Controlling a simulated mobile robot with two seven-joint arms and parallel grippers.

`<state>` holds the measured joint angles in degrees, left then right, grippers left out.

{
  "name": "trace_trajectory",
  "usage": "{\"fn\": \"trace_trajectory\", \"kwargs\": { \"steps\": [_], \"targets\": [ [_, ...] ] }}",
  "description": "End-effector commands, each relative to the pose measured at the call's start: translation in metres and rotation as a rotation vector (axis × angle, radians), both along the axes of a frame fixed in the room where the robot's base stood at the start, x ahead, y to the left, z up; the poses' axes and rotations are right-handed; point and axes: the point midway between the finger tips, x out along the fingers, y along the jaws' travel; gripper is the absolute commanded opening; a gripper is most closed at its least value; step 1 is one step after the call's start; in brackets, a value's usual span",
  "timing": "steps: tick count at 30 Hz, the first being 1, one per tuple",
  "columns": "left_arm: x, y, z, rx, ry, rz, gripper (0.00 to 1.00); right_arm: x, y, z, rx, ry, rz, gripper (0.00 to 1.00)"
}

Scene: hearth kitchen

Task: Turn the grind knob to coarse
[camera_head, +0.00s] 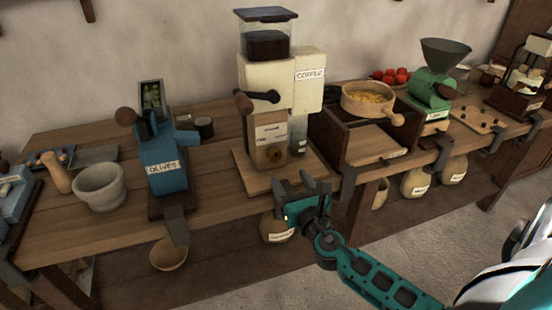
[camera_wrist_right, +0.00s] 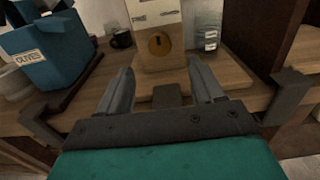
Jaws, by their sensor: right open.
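The coffee grinder (camera_head: 268,90) stands upright on a wooden board at the middle of the bench, cream above and wood-coloured below, with a label reading COFFEE. A round brass-brown knob (camera_head: 274,154) sits low on its front panel and shows in the right wrist view (camera_wrist_right: 159,43) with a dark mark near its centre. Small lettering above the knob is too blurred to read. My right gripper (camera_head: 303,188) is open and empty in front of the grinder, short of the knob. In the right wrist view its two fingers (camera_wrist_right: 158,80) point at the panel, one on each side of the knob. My left gripper is out of view.
A blue olive machine (camera_head: 167,178) and a grey mortar (camera_head: 101,186) stand to the left. A dark wooden stand with a wooden pan (camera_head: 367,101) is close on the right. A dark clamp (camera_head: 347,182) grips the bench edge beside my right gripper.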

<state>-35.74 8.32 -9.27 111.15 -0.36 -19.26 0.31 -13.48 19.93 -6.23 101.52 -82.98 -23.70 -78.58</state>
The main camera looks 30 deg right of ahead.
Motion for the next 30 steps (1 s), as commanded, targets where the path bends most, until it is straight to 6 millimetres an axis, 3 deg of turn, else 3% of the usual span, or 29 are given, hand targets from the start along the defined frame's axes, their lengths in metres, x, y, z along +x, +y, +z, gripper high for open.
{"fn": "trace_trajectory", "kwargs": {
  "steps": [9, 15, 30],
  "targets": [
    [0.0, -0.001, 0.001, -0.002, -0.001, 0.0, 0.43, 0.06, -0.014, 0.0, 0.004, -0.002, 0.0, 0.67],
    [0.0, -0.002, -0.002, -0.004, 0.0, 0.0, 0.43, 0.085, -0.019, -0.001, 0.005, -0.001, 0.001, 0.67],
    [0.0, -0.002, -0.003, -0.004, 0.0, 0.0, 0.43, 0.096, -0.022, -0.001, 0.005, 0.001, 0.001, 0.64]
  ]
}}
